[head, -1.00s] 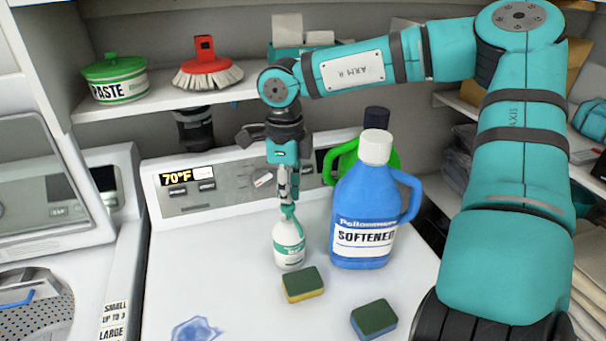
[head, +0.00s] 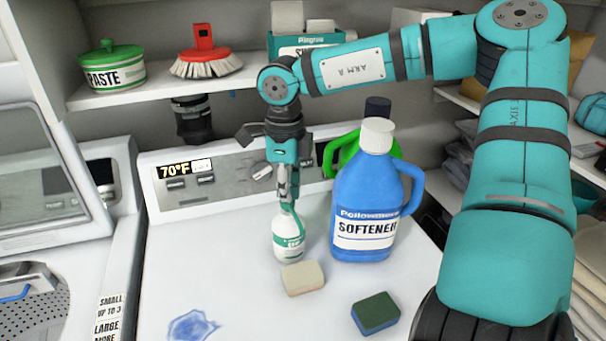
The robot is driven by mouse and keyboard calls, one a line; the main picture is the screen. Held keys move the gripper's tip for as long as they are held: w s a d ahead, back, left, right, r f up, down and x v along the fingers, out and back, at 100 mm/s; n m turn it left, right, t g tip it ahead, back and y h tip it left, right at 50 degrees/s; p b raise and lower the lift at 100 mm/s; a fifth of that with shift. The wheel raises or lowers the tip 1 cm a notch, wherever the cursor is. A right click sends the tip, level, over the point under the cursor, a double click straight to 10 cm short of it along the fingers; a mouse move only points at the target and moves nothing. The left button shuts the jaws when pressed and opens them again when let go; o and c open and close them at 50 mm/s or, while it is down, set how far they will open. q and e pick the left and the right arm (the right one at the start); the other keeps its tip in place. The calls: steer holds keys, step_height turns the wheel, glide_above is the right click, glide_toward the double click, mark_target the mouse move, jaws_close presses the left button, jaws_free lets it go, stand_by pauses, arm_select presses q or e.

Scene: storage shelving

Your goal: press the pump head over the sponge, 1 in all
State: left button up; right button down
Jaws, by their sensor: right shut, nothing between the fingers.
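A white pump bottle (head: 288,244) with a green label stands upright on the white machine top. My right gripper (head: 287,200) is shut and points down right at the bottle's teal pump head (head: 293,213), which it partly hides. It appears to touch the head, with nothing between its fingers. A sponge (head: 302,278) lies just in front of the bottle, and its top and front look cream-white. A second sponge (head: 376,313), green on top and blue below, lies further right and nearer. My left gripper is not in view.
A blue softener jug (head: 362,205) stands close right of the pump bottle, with a green jug (head: 341,151) behind it. A blue stain (head: 192,326) marks the machine top at front left. A shelf above holds a paste tub (head: 110,68) and a red brush (head: 205,55).

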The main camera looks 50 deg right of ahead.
steer(key=shift+r+p, duration=0.6)
steer(key=shift+r, duration=1.05)
steer(key=shift+r, duration=0.1)
steer(key=shift+r+p, duration=1.6)
steer(key=shift+r, duration=1.3)
steer(key=shift+r, duration=0.1)
